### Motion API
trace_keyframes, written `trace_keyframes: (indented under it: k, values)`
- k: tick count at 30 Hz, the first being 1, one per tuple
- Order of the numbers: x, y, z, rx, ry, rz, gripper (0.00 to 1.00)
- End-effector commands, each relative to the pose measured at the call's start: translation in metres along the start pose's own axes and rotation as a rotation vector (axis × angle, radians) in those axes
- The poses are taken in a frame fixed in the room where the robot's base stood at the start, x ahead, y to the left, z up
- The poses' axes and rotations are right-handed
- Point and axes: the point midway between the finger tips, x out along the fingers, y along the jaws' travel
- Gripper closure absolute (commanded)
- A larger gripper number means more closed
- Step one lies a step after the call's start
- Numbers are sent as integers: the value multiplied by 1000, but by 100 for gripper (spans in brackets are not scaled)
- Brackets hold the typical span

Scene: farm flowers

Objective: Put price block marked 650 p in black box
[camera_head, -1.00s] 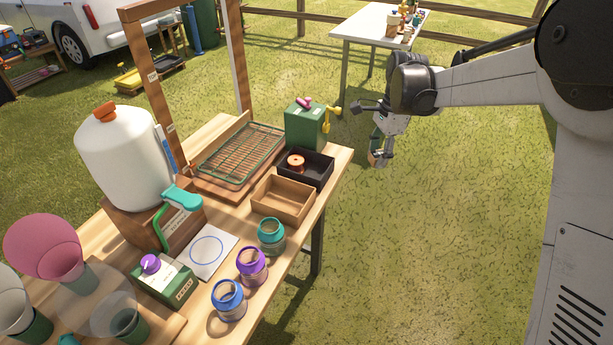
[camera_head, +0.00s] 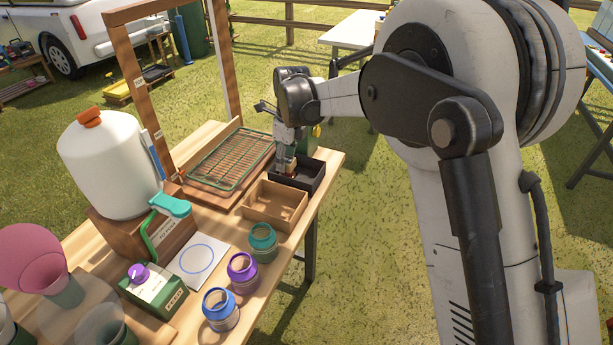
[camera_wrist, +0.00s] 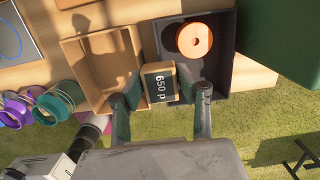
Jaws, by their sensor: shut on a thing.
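The price block marked 650 p (camera_wrist: 160,82) has a dark face with pale lettering and a light wooden edge. My gripper (camera_wrist: 161,95) is shut on it in the wrist view. The block shows over the near edge of the black box (camera_wrist: 222,73), on the side toward the brown box. In the head view my gripper (camera_head: 287,166) is at the black box (camera_head: 314,182), pointing down. How far the block is above the box floor is hard to tell. An orange spool (camera_wrist: 195,40) lies inside the black box.
The empty brown wooden box (camera_head: 274,221) stands right beside the black box. A green wire rack (camera_head: 232,158) lies behind them, and a green canister (camera_head: 311,140) is close to my gripper. Teal, purple and blue jars (camera_head: 242,268) line the front of the table.

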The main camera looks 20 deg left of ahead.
Motion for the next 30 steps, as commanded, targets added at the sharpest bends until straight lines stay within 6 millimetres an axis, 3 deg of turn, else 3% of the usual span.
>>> trace_keyframes:
  k: [6,12,17,25,30]
  values:
    - [23,-34,-32,2,0,0,87]
    - [36,-53,-50,0,0,0,87]
    - [41,-57,-55,-2,0,0,87]
    - [73,-57,-58,-2,0,0,87]
    - [79,-57,-59,-2,0,0,87]
